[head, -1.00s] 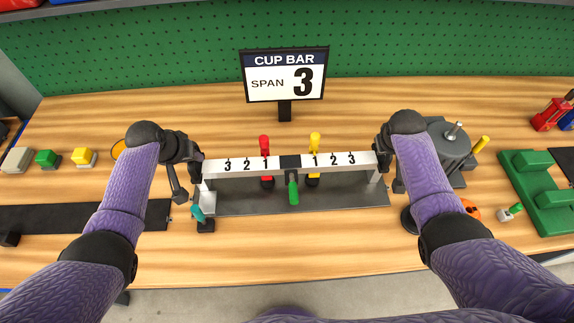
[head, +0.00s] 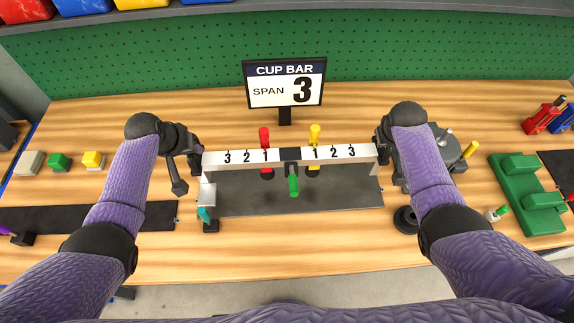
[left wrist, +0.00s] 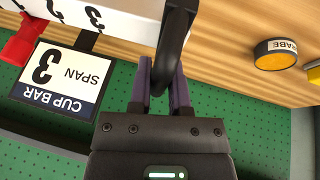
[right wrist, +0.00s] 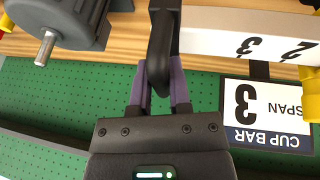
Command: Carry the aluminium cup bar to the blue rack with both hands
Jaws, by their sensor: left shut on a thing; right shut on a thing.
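The aluminium cup bar (head: 232,158) spans the middle of the head view, roughly level, marked 3 2 1 on each side of a black centre. A red handle (head: 264,137) and a yellow handle (head: 315,134) stand behind it near the 1 marks, and a green handle (head: 293,182) is at its middle front. My left gripper (head: 194,158) and right gripper (head: 382,155) are at its two ends. In the left wrist view my fingers (left wrist: 160,85) are shut on a black end handle; in the right wrist view my fingers (right wrist: 160,85) are likewise.
A "CUP BAR SPAN 3" sign (head: 284,84) stands behind. A grey machine (head: 438,150) is beside my right gripper. A green fixture (head: 525,195) lies farther right. Coloured blocks (head: 58,162) sit left.

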